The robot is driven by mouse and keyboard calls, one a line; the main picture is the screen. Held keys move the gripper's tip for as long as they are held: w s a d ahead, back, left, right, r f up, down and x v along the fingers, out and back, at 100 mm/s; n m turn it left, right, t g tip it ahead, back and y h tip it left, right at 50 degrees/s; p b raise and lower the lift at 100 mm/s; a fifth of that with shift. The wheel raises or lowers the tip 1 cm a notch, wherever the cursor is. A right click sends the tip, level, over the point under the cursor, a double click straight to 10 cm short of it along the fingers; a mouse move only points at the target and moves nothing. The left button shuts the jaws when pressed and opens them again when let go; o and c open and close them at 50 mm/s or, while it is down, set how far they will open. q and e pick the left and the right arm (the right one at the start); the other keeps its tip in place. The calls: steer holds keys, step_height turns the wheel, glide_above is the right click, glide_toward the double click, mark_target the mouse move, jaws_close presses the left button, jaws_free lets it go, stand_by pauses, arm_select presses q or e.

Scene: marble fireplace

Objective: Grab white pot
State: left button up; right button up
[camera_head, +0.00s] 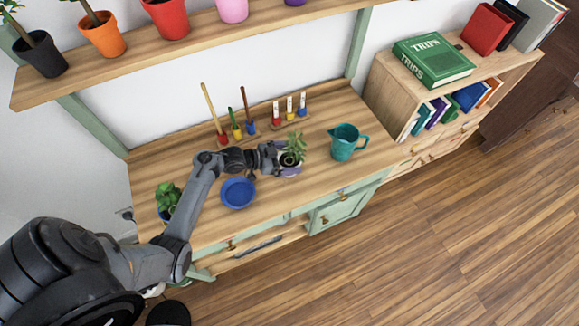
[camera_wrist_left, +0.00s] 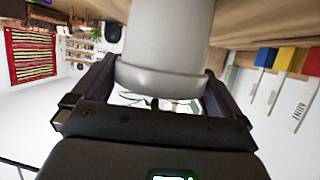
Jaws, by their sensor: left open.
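The white pot (camera_wrist_left: 170,40) fills the upper middle of the left wrist view, between the two fingers of my left gripper (camera_wrist_left: 160,88). The fingers stand on either side of it and are open; I cannot tell whether either one touches it. In the head view, a green succulent (camera_head: 294,146) grows above the pot, and my left gripper (camera_head: 285,160) reaches it from the left over the wooden tabletop. The gripper and leaves hide most of the pot there. My right gripper is not in view.
A blue bowl (camera_head: 238,193) lies below my left forearm. A teal jug (camera_head: 345,143) stands to the right of the pot. A shelf of pots (camera_head: 150,58) hangs above. The front right tabletop is clear.

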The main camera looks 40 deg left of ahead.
arm_select(q)
steer(key=shift+c, duration=0.5)
steer(key=c, duration=1.2)
steer(key=shift+w, duration=0.1)
steer(key=shift+c, duration=0.7)
steer(key=shift+r, duration=0.2)
